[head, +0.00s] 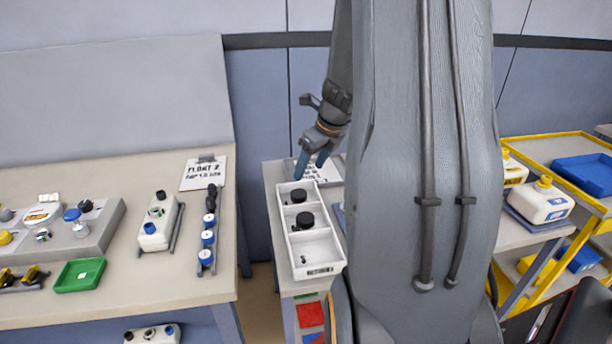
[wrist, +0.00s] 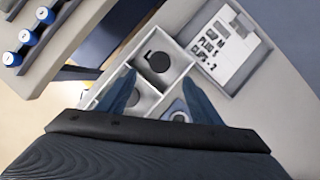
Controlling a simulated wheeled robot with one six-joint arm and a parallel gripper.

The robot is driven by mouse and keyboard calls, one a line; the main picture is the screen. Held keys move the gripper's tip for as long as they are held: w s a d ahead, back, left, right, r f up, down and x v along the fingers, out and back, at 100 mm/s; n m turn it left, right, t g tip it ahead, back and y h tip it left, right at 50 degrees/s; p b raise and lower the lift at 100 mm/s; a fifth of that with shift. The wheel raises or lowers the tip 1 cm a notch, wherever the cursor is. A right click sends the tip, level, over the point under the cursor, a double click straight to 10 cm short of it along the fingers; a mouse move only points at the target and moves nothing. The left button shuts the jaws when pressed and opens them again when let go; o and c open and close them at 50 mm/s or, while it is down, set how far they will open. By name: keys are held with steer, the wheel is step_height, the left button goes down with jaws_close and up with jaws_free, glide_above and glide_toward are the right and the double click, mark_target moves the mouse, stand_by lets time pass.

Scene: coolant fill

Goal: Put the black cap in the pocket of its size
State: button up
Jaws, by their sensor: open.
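A white tray (head: 305,272) with three pockets in a row stands on the narrow bench. A black cap (head: 298,196) lies in the far pocket, and another, larger-looking black cap (head: 305,220) lies in the middle pocket. The near pocket holds only a small dark piece (head: 304,260). My gripper (head: 310,171) is open and empty above the tray's far end. In the wrist view a black cap (wrist: 157,62) shows in a pocket between and beyond the open fingers of my gripper (wrist: 158,77); my gripper body hides much of the tray.
A printed card (wrist: 222,45) lies beside the tray. The left bench holds a rack of blue-capped bottles (head: 208,240), a white canister (head: 158,225) and a green tray (head: 79,275). A gap separates the benches. A yellow cart (head: 560,150) stands at right. My arm hides the centre.

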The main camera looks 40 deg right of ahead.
steer(key=s+a+n+g, duration=0.1)
steer(key=s+a+n, duration=0.3)
steer(key=a+n, duration=0.5)
steer(key=s+a+n, duration=0.5)
steer(key=a+n, duration=0.4)
steer(key=n, duration=0.5)
steer(key=s+a+n+g, duration=0.1)
steer(key=s+a+n, duration=0.3)
steer(key=a+n, duration=0.5)
steer(key=shift+s+a+r+n+g+h, duration=0.2)
steer(key=shift+s+a+n+g+h, duration=0.15)
steer(key=shift+n, duration=0.85)
steer(key=shift+w, duration=0.1)
step_height(320, 180, down, 3)
steer(key=b, duration=0.2)
steer(key=shift+b, duration=0.3)
